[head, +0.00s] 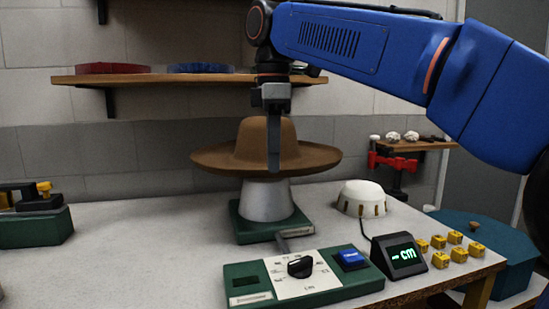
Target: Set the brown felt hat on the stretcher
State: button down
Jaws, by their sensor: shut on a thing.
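The brown felt hat (220,158) has a wide brim and a rounded crown. It appears level at the top of the stretcher, a pale grey tapered block (266,201) on a green base (240,230). Whether the hat rests on the block or hangs just above it I cannot tell. My gripper (274,150) points down from above and is shut on the hat at the front of its crown. The hat's far side and the top of the block are hidden.
A green control box (240,285) with a black knob and blue button stands in front. A display (400,252), a white dome (361,198) and several yellow blocks (455,237) lie right. A wooden shelf (150,78) hangs behind. The table's left middle is clear.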

jog(key=shift+a+f, duration=0.1)
jog(key=shift+f, duration=0.65)
notch_tip(320, 180, down, 12)
dwell(1.1)
jog(key=shift+f, duration=0.7)
dwell(0.7)
jog(key=c, duration=1.8)
grip_release()
jog(key=shift+r, duration=0.1)
